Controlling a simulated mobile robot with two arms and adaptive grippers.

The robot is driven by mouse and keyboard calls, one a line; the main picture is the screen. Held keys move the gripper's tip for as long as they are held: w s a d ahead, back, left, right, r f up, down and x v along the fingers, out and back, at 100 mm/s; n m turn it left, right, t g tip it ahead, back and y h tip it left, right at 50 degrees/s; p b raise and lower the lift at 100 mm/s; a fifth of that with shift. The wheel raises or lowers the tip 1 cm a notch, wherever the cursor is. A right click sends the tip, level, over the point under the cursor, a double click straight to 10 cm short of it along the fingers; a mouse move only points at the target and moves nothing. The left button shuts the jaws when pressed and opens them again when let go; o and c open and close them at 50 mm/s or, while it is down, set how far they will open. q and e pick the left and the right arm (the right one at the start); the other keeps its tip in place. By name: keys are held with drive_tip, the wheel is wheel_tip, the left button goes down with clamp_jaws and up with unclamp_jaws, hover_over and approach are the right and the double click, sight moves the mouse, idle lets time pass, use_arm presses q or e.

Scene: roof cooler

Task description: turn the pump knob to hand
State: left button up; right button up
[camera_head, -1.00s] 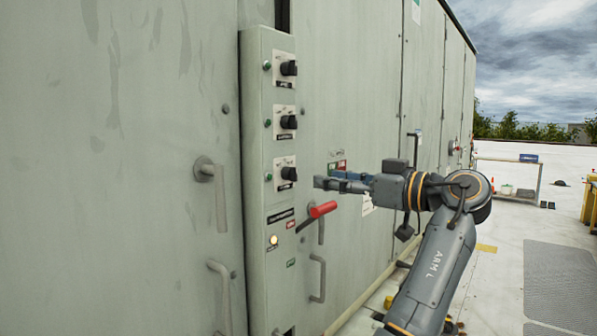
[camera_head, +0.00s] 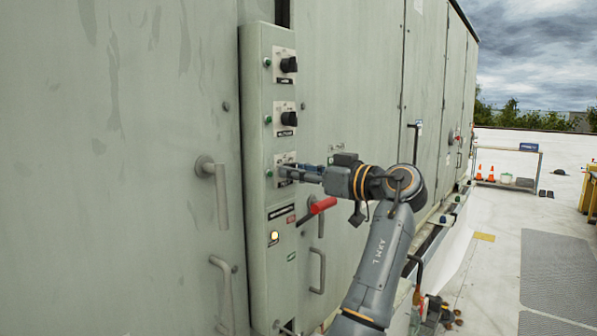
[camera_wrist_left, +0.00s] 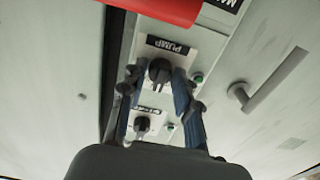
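The pump knob (camera_wrist_left: 160,72) is black and sits on a white plate marked PUMP, seen upside down in the left wrist view. In the head view its plate (camera_head: 282,158) is the third one down on the grey control column (camera_head: 257,205), and my fingers hide the knob. My left gripper (camera_head: 284,171) is at this plate, its arm coming from the right side of the column. In the left wrist view its two blue-grey fingers (camera_wrist_left: 157,80) are apart, one on each side of the knob. I cannot tell whether they touch it. My right gripper is not in view.
Two similar black knobs (camera_head: 289,64) (camera_head: 289,118) sit above on the column. A red lever (camera_head: 323,205) sticks out just below my left gripper. Door handles (camera_head: 218,190) stand out from the cabinet. The roof floor to the right is largely clear.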

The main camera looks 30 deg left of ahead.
use_arm(q)
clamp_jaws()
drive_tip(key=shift+m, duration=0.3)
drive_tip(key=m+p, duration=0.2)
drive_tip(key=m, duration=0.5)
drive_tip(key=shift+m, duration=0.3)
idle(0.4)
drive_tip(key=o, duration=0.6)
unclamp_jaws()
